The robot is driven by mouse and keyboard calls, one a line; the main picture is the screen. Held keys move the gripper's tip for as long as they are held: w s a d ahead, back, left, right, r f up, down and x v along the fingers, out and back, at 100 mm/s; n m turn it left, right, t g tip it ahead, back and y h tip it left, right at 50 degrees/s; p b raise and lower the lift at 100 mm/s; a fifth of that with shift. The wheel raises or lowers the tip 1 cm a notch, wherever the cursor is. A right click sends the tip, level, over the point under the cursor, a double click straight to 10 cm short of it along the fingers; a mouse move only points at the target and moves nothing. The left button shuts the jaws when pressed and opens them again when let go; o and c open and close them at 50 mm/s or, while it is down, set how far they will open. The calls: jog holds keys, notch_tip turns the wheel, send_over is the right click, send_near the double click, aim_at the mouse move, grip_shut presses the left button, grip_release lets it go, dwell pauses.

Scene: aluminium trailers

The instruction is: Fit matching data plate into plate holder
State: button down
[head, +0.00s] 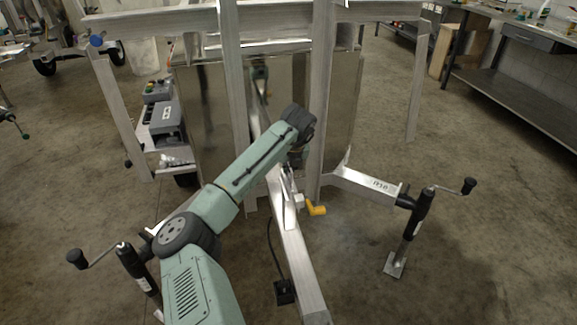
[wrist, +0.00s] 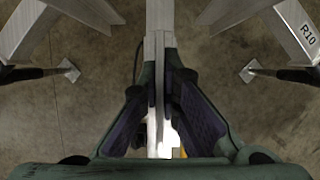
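My gripper (wrist: 153,85) points down over the trailer drawbar (head: 302,268), with its two purple-padded fingers close together. A thin light-grey piece (wrist: 150,62), which looks like the data plate seen edge-on, stands between the fingers, and they appear shut on it. Its face and any marking are hidden. In the head view my gripper (head: 292,170) is partly hidden behind my arm, and a bright silver piece (head: 289,196) shows below it. I cannot make out the plate holder in either view.
A yellow handle (head: 316,209) sits beside the drawbar. The right frame arm (head: 362,183) is marked R10 and ends at a crank jack (head: 412,228); another jack (head: 130,265) stands at left. Upright trailer posts (head: 322,110) rise behind my gripper. A steel bench (head: 520,90) stands back right.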

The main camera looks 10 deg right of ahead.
jog(key=shift+f, duration=0.75)
jog(key=c, duration=1.7)
grip_release()
jog(key=shift+f+b, duration=0.15)
jog(key=shift+b, duration=0.15)
jog(key=v, duration=1.2)
